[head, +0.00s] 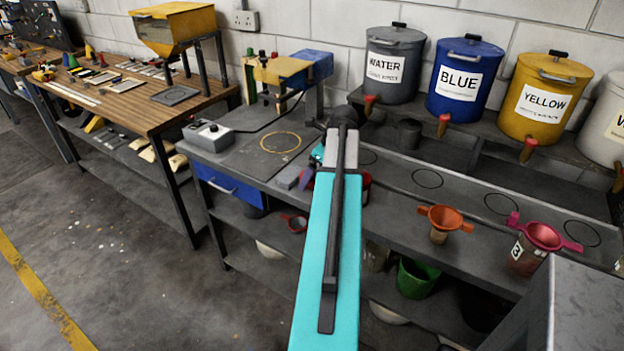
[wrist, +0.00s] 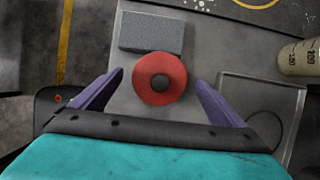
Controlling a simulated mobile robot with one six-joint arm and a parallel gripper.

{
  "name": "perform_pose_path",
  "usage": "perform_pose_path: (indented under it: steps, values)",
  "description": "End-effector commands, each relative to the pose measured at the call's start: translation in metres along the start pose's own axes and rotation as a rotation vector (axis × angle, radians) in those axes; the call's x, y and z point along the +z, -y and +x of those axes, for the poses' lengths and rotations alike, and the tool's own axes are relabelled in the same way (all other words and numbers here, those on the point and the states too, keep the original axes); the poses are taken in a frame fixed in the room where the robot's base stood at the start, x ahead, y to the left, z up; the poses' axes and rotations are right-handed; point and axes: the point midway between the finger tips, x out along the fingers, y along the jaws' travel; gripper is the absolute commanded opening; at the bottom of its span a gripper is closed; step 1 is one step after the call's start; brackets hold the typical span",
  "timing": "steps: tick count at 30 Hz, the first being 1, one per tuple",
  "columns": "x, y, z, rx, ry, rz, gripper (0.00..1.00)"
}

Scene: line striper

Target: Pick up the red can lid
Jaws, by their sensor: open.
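The red can lid (wrist: 142,85) is a round red disc with a dark knob at its centre. In the wrist view it lies on the grey bench top (wrist: 205,55). My gripper (wrist: 158,84) is open, with one purple finger on each side of the lid and visible gaps between. Nothing is held.
A grey block (wrist: 152,32) lies just beyond the lid. In the head view, an orange funnel (head: 446,217) and labelled drums, including the blue drum (head: 463,80), stand to the right.

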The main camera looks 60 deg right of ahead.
Motion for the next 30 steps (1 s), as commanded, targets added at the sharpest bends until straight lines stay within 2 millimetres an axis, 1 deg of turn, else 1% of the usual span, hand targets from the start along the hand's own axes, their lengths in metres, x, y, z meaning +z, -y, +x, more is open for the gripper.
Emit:
perform_pose_path:
  steps: [18,20,24,26,30]
  values:
    - [0.0004,-0.0002,0.0021,0.000,0.000,-0.001,0.94]
    - [0.0004,-0.0002,0.0021,0.000,0.000,-0.001,0.85]
    - [0.0004,-0.0003,0.0021,0.000,0.000,-0.001,0.61]
    - [0.0005,-0.0003,0.0021,0.000,0.000,-0.001,0.51]
    - [0.0006,-0.0003,0.0021,0.000,0.000,-0.001,0.50]
